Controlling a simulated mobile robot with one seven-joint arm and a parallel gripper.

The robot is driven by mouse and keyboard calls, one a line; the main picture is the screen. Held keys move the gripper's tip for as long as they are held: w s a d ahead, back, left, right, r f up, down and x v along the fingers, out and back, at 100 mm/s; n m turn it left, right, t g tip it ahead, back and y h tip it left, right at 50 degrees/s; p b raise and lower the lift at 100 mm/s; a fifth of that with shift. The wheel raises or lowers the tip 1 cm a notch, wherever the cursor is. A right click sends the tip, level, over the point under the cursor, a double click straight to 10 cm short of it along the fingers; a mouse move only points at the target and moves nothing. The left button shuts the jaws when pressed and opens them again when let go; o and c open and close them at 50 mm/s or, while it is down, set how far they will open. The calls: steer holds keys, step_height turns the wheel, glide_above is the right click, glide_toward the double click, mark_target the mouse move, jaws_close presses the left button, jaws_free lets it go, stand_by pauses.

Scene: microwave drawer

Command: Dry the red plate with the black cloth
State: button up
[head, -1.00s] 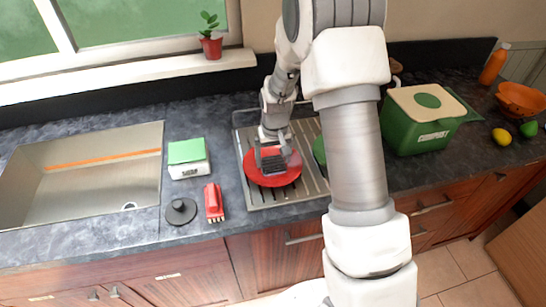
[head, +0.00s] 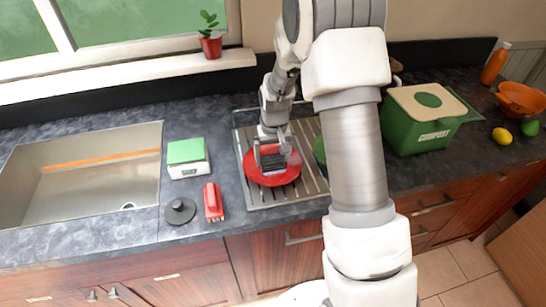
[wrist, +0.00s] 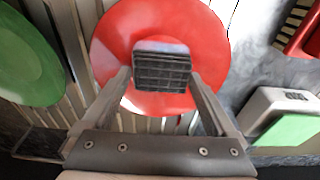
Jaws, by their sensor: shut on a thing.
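The red plate (head: 272,181) lies on the metal drying rack on the counter. In the wrist view the plate (wrist: 112,45) fills the upper middle. My gripper (head: 273,158) is over the plate, its fingers on either side of the black cloth (wrist: 161,72). The cloth looks like a dark folded block with a grid pattern. In the head view the cloth (head: 274,168) is over the middle of the plate. It appears to be against the plate's face, but I cannot tell for certain whether they touch.
The drying rack (head: 318,187) also holds a green plate (wrist: 22,55), partly hidden by my arm in the head view. A red brush (head: 212,202), a black sink stopper (head: 180,210) and a green-topped scale (head: 188,158) lie left, before the sink (head: 85,180). A compost bin (head: 425,125) stands right.

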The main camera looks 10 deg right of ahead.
steer(key=shift+w, duration=0.4)
steer(key=shift+s, duration=0.8)
steer(key=shift+w+b, duration=0.55)
steer(key=shift+w, duration=0.3)
steer(key=shift+s, duration=0.45)
steer(key=shift+r, duration=0.15)
steer(key=shift+r+p, duration=2.05)
steer(key=shift+r, duration=1.4)
